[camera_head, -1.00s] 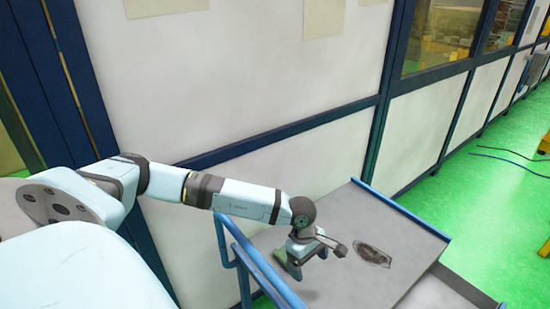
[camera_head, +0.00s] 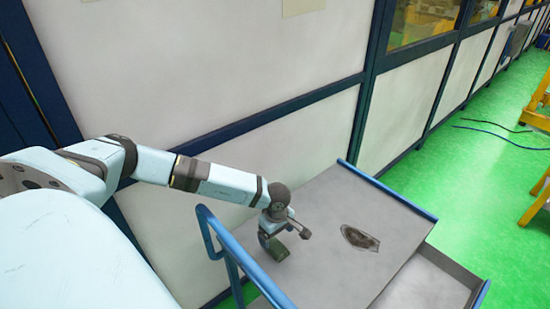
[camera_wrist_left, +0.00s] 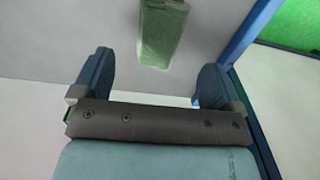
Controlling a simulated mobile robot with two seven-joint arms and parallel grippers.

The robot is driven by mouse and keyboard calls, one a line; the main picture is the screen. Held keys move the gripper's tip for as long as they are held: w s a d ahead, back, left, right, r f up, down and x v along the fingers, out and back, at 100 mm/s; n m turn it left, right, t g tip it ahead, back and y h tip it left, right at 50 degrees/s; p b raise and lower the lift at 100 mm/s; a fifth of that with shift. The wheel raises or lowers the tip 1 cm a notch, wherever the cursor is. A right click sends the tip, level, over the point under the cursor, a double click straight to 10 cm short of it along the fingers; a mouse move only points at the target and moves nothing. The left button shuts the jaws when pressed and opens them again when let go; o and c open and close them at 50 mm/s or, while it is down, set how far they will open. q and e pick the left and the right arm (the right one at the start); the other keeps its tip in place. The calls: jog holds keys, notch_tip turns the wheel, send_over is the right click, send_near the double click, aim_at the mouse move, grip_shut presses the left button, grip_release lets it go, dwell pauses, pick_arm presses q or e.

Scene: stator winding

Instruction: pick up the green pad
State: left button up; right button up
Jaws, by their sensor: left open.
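The green pad (camera_wrist_left: 163,32) shows in the left wrist view as a narrow light-green block on a grey surface. It lies beyond my left gripper (camera_wrist_left: 156,64), between the lines of its two blue fingers and apart from both. The fingers are spread wide with nothing between them. In the head view my left gripper (camera_head: 272,240) points down over the near left part of the grey cart top (camera_head: 325,265). Greenish parts show at the gripper there, but I cannot clearly separate the pad from the fingers. My right gripper is not in view.
A dark, ragged-edged patch or flat piece (camera_head: 360,237) lies on the cart top, right of the gripper. A blue handrail (camera_head: 236,254) runs along the cart's near left side. A white wall panel (camera_head: 285,145) stands behind. Much of the cart top is bare.

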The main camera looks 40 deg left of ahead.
aim_at(276, 246)
pick_arm(q)
jog(key=shift+f, duration=0.75)
jog(key=shift+s+f+p, duration=0.1)
jog(key=shift+f+p, duration=0.15)
jog(key=shift+p, duration=0.05)
notch_tip(276, 246, down, 4)
jog(key=shift+r+p, duration=0.15)
jog(key=shift+p, duration=0.55)
jog(key=shift+f, duration=0.35)
jog(key=shift+a+f, duration=0.1)
jog(key=shift+f, duration=0.1)
jog(key=c, duration=1)
